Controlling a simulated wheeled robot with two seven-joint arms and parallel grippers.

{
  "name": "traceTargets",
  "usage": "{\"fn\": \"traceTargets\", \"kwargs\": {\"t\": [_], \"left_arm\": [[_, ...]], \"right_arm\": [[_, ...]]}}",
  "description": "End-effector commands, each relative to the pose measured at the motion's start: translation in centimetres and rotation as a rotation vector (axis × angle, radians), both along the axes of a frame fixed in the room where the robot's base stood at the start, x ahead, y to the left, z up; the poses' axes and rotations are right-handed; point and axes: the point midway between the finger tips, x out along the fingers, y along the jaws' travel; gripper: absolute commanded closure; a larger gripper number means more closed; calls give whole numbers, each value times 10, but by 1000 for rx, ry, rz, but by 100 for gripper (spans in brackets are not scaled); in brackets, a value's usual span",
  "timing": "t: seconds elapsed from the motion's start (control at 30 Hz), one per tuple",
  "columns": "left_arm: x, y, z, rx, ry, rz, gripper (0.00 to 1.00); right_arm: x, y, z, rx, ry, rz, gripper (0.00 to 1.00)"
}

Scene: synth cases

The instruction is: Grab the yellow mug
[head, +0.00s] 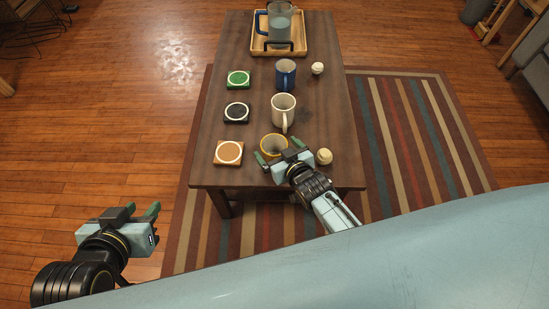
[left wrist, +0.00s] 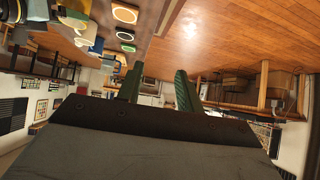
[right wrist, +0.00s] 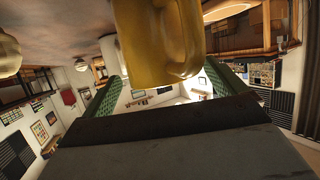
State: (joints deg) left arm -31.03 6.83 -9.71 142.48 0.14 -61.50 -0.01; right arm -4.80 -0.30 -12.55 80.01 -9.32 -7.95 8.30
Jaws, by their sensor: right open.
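The yellow mug (head: 273,145) stands upright near the front end of the dark wooden table (head: 205,175). My right gripper (head: 278,151) is open at the mug's near side, its green fingers spread to either side of it. In the right wrist view the yellow mug (right wrist: 158,45) fills the upper middle between the fingers, with its handle to the right. I cannot tell whether the fingers touch it. My left gripper (head: 137,212) is open and empty, off the table to the left. Its fingers (left wrist: 157,88) stand apart in the left wrist view.
A white mug (head: 282,106) and a blue mug (head: 285,72) stand farther back. Orange (head: 229,163), black (head: 236,119) and green (head: 238,87) coasters line the left. Pale balls (head: 324,156) (head: 318,68) lie right. A tray (head: 302,47) holds a pitcher (head: 280,24).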

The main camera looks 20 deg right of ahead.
Motion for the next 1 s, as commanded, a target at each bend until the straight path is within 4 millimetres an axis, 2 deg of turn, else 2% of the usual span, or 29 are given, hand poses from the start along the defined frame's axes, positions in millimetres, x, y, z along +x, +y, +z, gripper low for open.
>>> {"fn": "traceTargets", "kwargs": {"t": [0.1,0.3,0.6,1.0], "left_arm": [[13,-7,12,-28,-107,-10,64],[24,-13,28,-54,-211,-18,64],[26,-14,30,-58,-226,-19,64],[26,-14,30,-57,-225,-18,64]], "right_arm": [[8,2,-5,0,0,1,4],[14,3,-7,1,1,1,4],[15,3,-6,1,1,1,5],[15,3,-6,0,1,1,58]]}}
